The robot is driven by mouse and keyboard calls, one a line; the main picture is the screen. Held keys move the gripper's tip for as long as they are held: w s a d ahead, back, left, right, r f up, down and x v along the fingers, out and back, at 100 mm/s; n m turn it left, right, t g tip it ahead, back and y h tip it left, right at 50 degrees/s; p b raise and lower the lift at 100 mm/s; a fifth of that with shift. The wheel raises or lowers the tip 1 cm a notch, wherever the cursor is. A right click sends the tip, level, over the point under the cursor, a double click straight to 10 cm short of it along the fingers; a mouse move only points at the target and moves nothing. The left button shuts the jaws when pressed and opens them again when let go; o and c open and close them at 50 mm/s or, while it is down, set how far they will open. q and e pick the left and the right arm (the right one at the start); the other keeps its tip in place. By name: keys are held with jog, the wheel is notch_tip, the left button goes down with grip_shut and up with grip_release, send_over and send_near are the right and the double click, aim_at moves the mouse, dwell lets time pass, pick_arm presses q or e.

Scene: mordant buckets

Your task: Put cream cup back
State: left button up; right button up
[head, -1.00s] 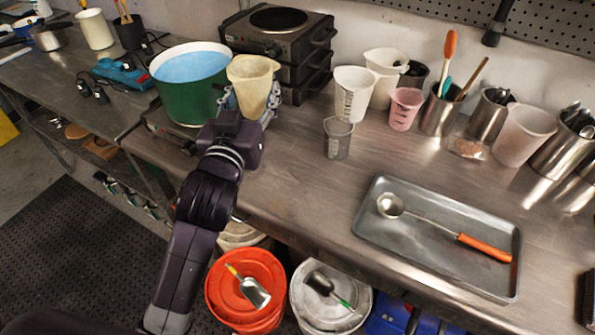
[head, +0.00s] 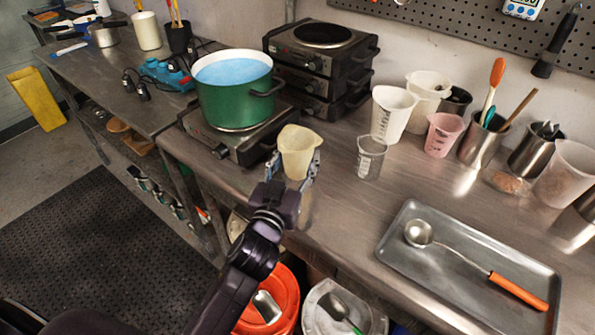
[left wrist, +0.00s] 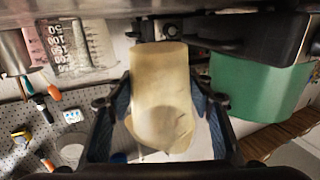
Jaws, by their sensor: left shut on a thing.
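The cream cup (head: 298,150) is upright near the front edge of the steel bench, right of the hotplate that carries the green pot. My left gripper (head: 295,168) is shut on it, one finger on each side. In the left wrist view the cream cup (left wrist: 160,85) fills the space between the fingers of my left gripper (left wrist: 161,105). I cannot tell whether the cup's base touches the bench. My right gripper is not in view.
The green pot (head: 235,100) of blue liquid stands on a hotplate (head: 230,142). A clear cup (head: 370,158), a white measuring cup (head: 391,115) and a pink cup (head: 443,135) stand to the right. A tray (head: 400,255) with a ladle lies at front right.

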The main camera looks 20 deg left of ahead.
aim_at(297, 170)
pick_arm(q)
notch_tip(297, 170, down, 4)
jog(key=shift+f+b, duration=0.1)
jog(key=shift+b, duration=0.2)
jog(key=shift+f, duration=0.1)
jog(key=o, duration=1.4)
jog(key=shift+c, duration=0.2)
jog(key=shift+r, duration=0.2)
